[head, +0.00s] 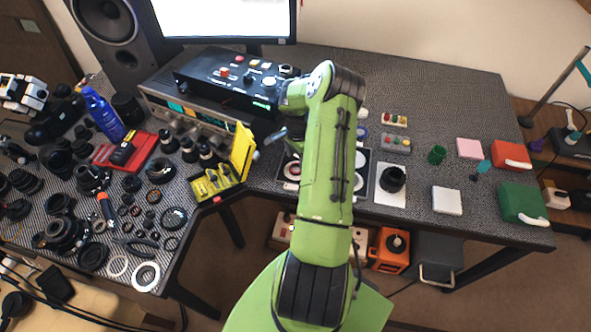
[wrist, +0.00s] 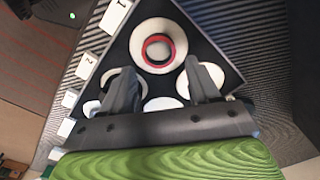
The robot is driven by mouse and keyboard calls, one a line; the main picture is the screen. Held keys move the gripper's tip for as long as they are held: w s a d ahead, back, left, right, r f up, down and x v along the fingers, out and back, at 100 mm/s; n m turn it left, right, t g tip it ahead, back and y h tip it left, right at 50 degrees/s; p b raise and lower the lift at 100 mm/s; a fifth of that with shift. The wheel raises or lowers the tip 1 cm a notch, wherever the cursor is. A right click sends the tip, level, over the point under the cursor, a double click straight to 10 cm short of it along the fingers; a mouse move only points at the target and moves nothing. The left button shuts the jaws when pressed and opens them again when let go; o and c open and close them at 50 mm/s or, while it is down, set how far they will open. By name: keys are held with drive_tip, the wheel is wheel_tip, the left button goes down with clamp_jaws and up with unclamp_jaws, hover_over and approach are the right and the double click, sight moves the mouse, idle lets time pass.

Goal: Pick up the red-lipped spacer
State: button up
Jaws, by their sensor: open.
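The red-lipped spacer (wrist: 157,37) is a short ring with a red rim. In the wrist view it sits on a white disc (wrist: 138,60) in a dark tray (wrist: 195,24). My gripper (wrist: 164,76) is open, with its two grey fingers apart and nothing between them. The fingertips point toward the spacer, which shows beyond them and roughly between their lines; I see no contact. In the head view my arm covers most of the tray (head: 282,182) and hides the gripper's grasp area.
White numbered tags (wrist: 86,66) line the tray's left edge in the wrist view. In the head view a yellow case (head: 240,152) stands left of my arm, and a black ring part (head: 392,178) sits on a white pad at right.

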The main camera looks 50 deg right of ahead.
sight(297, 170)
wheel_tip(297, 170, down, 4)
drive_tip(key=shift+f, duration=0.2)
drive_tip(key=c, duration=0.8)
